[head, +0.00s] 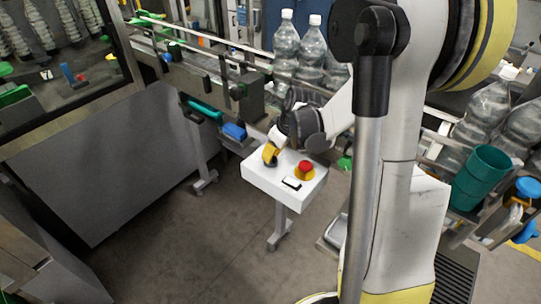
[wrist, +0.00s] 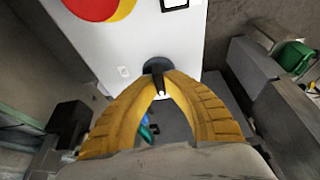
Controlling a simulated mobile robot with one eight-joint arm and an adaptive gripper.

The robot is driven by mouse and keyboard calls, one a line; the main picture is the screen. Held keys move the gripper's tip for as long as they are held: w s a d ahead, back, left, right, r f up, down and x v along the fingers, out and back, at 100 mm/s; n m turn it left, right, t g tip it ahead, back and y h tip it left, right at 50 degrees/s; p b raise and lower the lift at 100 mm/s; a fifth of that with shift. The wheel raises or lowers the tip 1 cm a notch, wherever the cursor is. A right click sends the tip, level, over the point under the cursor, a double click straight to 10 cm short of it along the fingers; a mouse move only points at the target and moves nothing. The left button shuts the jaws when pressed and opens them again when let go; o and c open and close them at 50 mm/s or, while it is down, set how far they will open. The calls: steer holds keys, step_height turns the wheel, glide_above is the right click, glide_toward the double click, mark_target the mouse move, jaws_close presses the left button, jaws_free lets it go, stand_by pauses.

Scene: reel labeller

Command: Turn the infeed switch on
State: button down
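A white control box (head: 262,180) stands on a post in the middle of the head view. It also fills the upper part of the wrist view (wrist: 140,38). The infeed switch, a round black rotary knob with a narrow handle (wrist: 157,66), sits on the box face near its edge. My gripper (head: 270,155) is at the box's left end, with its yellow fingers (wrist: 159,77) closed in on both sides of the black handle. The fingertips appear to touch it. In the head view the switch is mostly hidden by the fingers.
A red emergency button on a yellow base (head: 305,168) is close to the right of my gripper, with a small black-framed white panel (head: 291,183) in front. A conveyor with clear bottles (head: 286,45) runs behind. Grey floor (head: 190,245) in front is free.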

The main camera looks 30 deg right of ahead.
stand_by(0.4)
steer(key=m+h+b, duration=0.1)
steer(key=m, duration=0.3)
steer(key=shift+h, duration=0.3)
steer(key=m+h+b, duration=0.1)
steer(key=m+h, duration=0.1)
steer(key=m, duration=0.5)
steer(key=m+g+h+b, duration=0.1)
steer(key=m, duration=0.1)
steer(key=shift+m+h, duration=0.3)
steer(key=shift+m, duration=0.1)
steer(key=shift+m+g+h, duration=0.3)
steer(key=shift+m+g, duration=0.6)
steer(key=shift+m, duration=1.2)
steer(key=c, duration=1.5)
jaws_free()
